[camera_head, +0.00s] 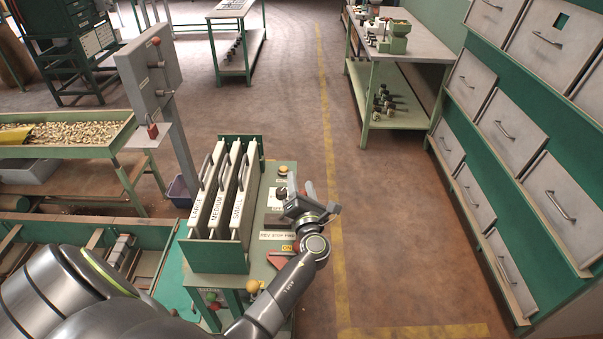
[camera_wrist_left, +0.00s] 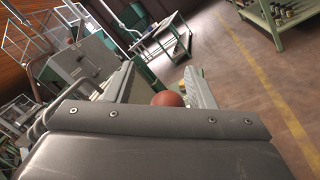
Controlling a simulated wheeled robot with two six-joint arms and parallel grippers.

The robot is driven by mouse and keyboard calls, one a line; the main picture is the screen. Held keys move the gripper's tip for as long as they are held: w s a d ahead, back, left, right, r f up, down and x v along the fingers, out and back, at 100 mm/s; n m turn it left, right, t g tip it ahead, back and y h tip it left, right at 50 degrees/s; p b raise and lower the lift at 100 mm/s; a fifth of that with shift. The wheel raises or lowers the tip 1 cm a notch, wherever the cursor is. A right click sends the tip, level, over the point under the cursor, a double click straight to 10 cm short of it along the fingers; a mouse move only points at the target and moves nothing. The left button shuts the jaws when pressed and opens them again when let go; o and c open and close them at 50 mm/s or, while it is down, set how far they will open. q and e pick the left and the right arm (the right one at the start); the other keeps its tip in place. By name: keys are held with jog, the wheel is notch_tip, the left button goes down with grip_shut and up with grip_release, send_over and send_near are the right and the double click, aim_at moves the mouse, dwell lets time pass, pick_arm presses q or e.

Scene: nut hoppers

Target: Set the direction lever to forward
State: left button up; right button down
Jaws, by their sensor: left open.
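The control stand (camera_head: 210,262) carries a "REV STOP FWD" label (camera_head: 278,235). My left gripper (camera_head: 305,190) is over the right side of the stand, beyond that label, with its fingers pointing away from me. It is open. In the left wrist view, a round red-brown knob (camera_wrist_left: 168,99) shows between the open fingers, partly hidden by the gripper body. A red part (camera_head: 309,189) shows by the fingers in the head view. It may be the lever, but its setting is hidden by my gripper. My right gripper is not in view.
Upright panels marked LARGE, MEDIUM and SMALL (camera_head: 240,195) stand just left of my gripper. A yellow knob (camera_head: 252,286) is at the stand's near edge. A nut tray (camera_head: 65,135) lies left. Drawers (camera_head: 510,130) line the right. The floor between is clear.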

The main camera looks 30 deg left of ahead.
pick_arm(q)
notch_tip(320, 180, up, 8)
jog(key=p, duration=0.1)
jog(key=shift+r, duration=0.25)
dwell(0.4)
